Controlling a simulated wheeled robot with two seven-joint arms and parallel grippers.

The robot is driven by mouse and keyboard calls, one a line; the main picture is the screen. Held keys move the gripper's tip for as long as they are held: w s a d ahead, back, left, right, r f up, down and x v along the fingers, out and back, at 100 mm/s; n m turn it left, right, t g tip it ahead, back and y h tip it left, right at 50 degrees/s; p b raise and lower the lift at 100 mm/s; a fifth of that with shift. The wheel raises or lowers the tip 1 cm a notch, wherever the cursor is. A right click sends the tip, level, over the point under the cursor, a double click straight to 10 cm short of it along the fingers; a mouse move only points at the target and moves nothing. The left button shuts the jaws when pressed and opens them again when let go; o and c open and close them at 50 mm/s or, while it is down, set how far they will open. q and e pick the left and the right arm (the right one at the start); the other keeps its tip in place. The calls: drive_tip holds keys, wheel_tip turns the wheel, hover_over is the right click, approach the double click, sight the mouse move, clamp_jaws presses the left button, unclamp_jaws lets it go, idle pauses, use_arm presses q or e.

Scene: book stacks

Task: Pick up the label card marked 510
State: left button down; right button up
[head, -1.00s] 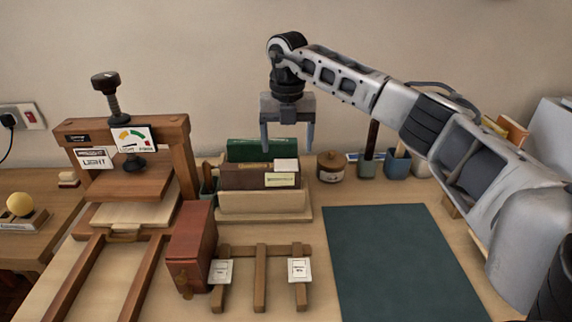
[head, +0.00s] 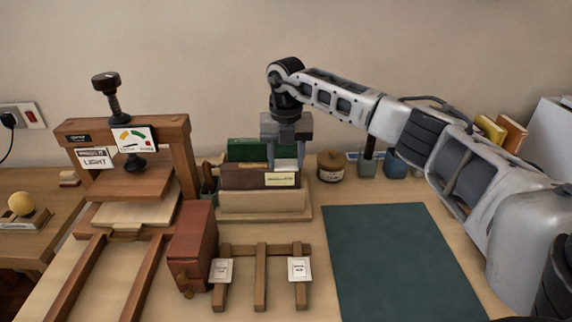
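A small blank-looking white card (head: 286,164) stands on the book stack at the back centre. A cream label (head: 282,179) with unreadable print is on the brown book's front. Two white cards, the left card (head: 221,270) and the right card (head: 299,269), lie on the wooden rack (head: 261,280) in front. Their print is too small to read, so I cannot tell which is 510. My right gripper (head: 286,162) points down at the stack, its fingers on either side of the small white card. I cannot tell whether they touch it. My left gripper is not in view.
A wooden press (head: 122,165) with a gauge stands at the left. A dark red box (head: 192,245) stands beside the rack. A brown jar (head: 331,166) and small pots (head: 396,166) are behind the teal mat (head: 395,262), which is bare.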

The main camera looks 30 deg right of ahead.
drive_tip(key=shift+c, duration=1)
